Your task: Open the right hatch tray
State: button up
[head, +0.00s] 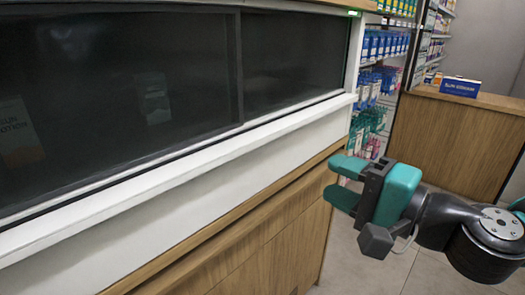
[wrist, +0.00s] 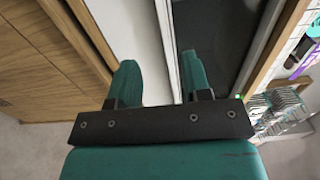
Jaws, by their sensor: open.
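A hatch front with two dark glass panes fills the left of the head view; its right pane (head: 295,55) ends at a white upright. A long white ledge (head: 200,165) runs below the panes. I cannot pick out a separate tray or its handle. My gripper (head: 343,181) has teal fingers and is open and empty, at the right end of the counter, apart from the ledge in the head view. In the wrist view my gripper (wrist: 160,75) has its fingers spread, with a white strip (wrist: 168,40) and dark glass (wrist: 215,30) beyond them.
Wooden counter panels (head: 255,235) lie below the ledge. A small green light (head: 352,13) shows at the upper right corner of the hatch. Shelves of boxes (head: 385,45) and a wooden counter (head: 460,135) with a blue sign (head: 460,87) stand behind. Pale floor is open beneath my arm.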

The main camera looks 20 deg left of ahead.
aim_at(256, 145)
jog(key=p+x, duration=0.7)
jog(key=x, duration=0.8)
jog(key=shift+s+r, duration=0.1)
jog(key=shift+r, duration=0.1)
jog(key=shift+a+f, duration=0.15)
jog(key=shift+a, duration=0.3)
grip_shut()
